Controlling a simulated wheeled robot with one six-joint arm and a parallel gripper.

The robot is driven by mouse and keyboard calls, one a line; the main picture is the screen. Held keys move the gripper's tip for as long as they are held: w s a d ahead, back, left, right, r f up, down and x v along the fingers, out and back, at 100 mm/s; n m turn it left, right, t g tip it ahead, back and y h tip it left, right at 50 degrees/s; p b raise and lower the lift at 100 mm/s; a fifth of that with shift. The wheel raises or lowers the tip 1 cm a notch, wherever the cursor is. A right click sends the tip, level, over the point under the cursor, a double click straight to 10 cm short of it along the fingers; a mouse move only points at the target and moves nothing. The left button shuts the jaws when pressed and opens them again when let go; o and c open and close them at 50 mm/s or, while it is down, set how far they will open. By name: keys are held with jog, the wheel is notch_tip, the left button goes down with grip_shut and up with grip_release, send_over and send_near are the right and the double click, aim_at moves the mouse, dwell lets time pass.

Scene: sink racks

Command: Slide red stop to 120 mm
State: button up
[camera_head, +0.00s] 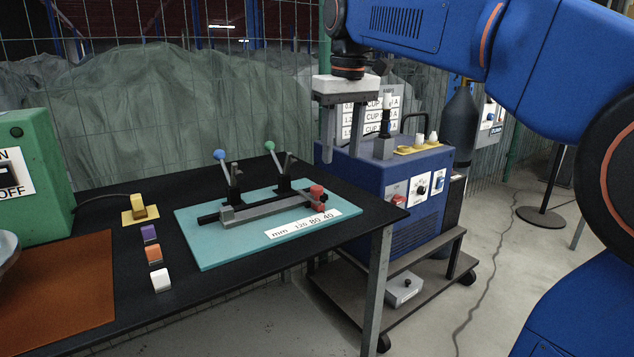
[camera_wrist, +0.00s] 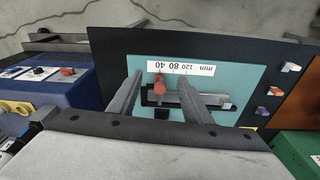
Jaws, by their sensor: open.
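The red stop (camera_head: 317,196) sits at the right end of a grey rail (camera_head: 262,209) on a teal plate (camera_head: 205,252), by the 40 end of a white scale strip (camera_head: 300,226) marked mm, 120, 80, 40. In the wrist view the red stop (camera_wrist: 159,87) also lies by the 40 mark and appears between the fingers. My gripper (camera_head: 343,155) is open and empty, up and to the right of the stop in the head view. Its two fingers point down at the plate in the wrist view (camera_wrist: 159,78). The stop looks apart from both fingers.
Two upright levers, with a blue ball (camera_head: 219,155) and a green ball (camera_head: 269,146), stand behind the rail. Purple, orange and white blocks (camera_head: 161,280) lie left of the plate. A blue machine (camera_head: 385,190) on a cart stands right of the black table (camera_head: 110,200).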

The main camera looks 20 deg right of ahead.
notch_tip(320, 180, up, 6)
jog(key=n+g, duration=0.1)
send_over(316, 187)
notch_tip(316, 187, down, 17)
jog(key=shift+d+f, duration=0.1)
jog(key=shift+f, duration=0.05)
dwell(0.3)
jog(key=shift+c, duration=0.4)
grip_shut()
